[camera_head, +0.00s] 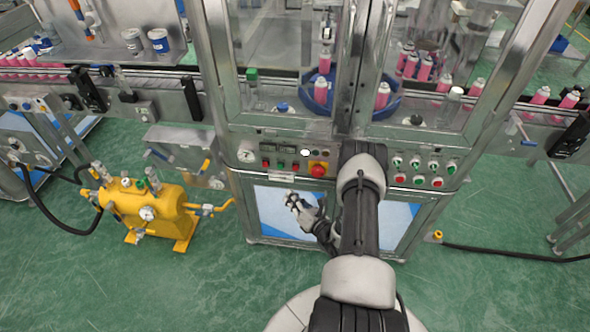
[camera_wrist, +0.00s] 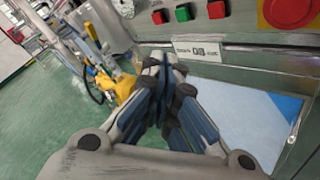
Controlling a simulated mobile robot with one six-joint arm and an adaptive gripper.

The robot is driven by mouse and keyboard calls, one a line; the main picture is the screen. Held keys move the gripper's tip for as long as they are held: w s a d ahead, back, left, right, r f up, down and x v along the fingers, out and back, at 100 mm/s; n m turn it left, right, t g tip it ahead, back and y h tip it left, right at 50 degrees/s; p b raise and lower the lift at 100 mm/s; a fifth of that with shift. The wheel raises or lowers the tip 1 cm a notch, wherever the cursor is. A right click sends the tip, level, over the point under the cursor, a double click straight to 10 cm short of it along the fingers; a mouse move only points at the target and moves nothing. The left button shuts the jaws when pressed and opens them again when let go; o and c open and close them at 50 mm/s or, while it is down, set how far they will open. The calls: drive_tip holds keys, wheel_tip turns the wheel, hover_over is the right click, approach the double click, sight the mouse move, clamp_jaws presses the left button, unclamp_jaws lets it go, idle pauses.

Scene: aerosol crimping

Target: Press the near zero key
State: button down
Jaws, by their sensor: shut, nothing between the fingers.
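My gripper (camera_head: 294,202) is shut and empty in front of the machine's lower panel, below the left button group. In the wrist view its closed fingertips (camera_wrist: 165,62) are just left of a small labelled plate (camera_wrist: 207,50), apart from the buttons. The left control panel (camera_head: 245,135) carries small dark displays (camera_head: 268,145), a pale round button (camera_head: 305,153), and a row of red and green buttons (camera_head: 281,163). In the wrist view a red button (camera_wrist: 216,9) and a green button (camera_wrist: 183,13) show above the plate. I cannot tell which key is the zero key.
A second button group (camera_head: 420,170) is farther right. A yellow tank with a gauge (camera_head: 150,212) stands left. Green floor is free between.

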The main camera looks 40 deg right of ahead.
drive_tip(key=w+d+b, duration=0.3)
drive_tip(key=w+d, duration=0.2)
drive_tip(key=d, duration=0.1)
drive_tip(key=shift+w+d+b, duration=0.2)
drive_tip(key=shift+b, duration=0.15)
drive_tip(key=shift+w, duration=0.1)
idle(1.2)
drive_tip(key=shift+w+d+b, duration=0.2)
drive_tip(key=shift+d+b, duration=0.1)
drive_tip(key=shift+b, duration=0.1)
drive_tip(key=shift+w+d+b, duration=0.25)
drive_tip(key=shift+d+b, duration=0.05)
drive_tip(key=shift+b, duration=0.1)
idle(0.4)
drive_tip(key=shift+s+a, duration=0.1)
idle(0.4)
drive_tip(key=shift+s+a+p, duration=0.35)
drive_tip(key=shift+s+a, duration=0.1)
drive_tip(key=shift+a, duration=0.1)
drive_tip(key=shift+s+a+p, duration=0.95)
drive_tip(key=shift+s+a, duration=0.7)
drive_tip(key=shift+a, duration=0.25)
